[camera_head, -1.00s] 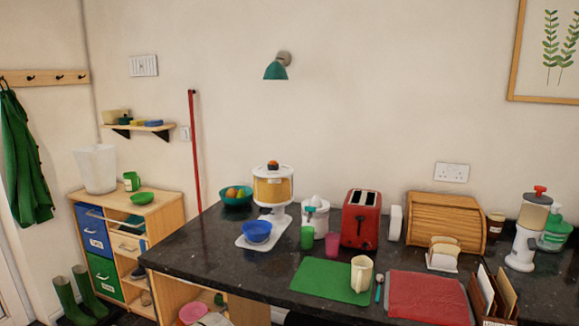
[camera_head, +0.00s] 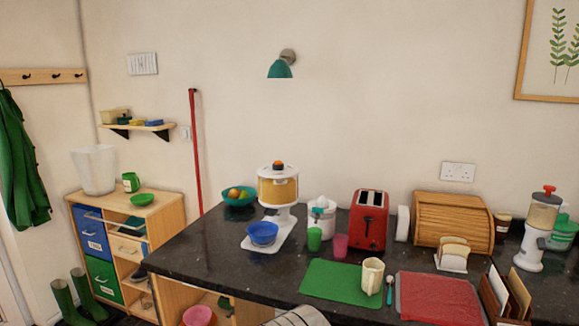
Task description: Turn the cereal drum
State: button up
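The cereal drum (camera_head: 277,190) is a clear cylinder of golden cereal with a white lid and an orange-and-dark knob on top. It stands upright on a white stand towards the far left part of the dark counter. A blue bowl (camera_head: 262,234) sits on the white base in front of the stand, below the drum. My gripper is not recognisable in this view, so its opening cannot be seen.
A teal fruit bowl (camera_head: 239,196) stands behind left, a white juicer (camera_head: 321,216) and green cup (camera_head: 314,239) close right. A red toaster (camera_head: 368,220) is farther right. A pale ribbed shape (camera_head: 297,317) shows at the bottom edge.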

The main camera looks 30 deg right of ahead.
aim_at(277, 186)
jog(key=u, duration=0.05)
jog(key=i, duration=1)
jog(key=z, duration=0.05)
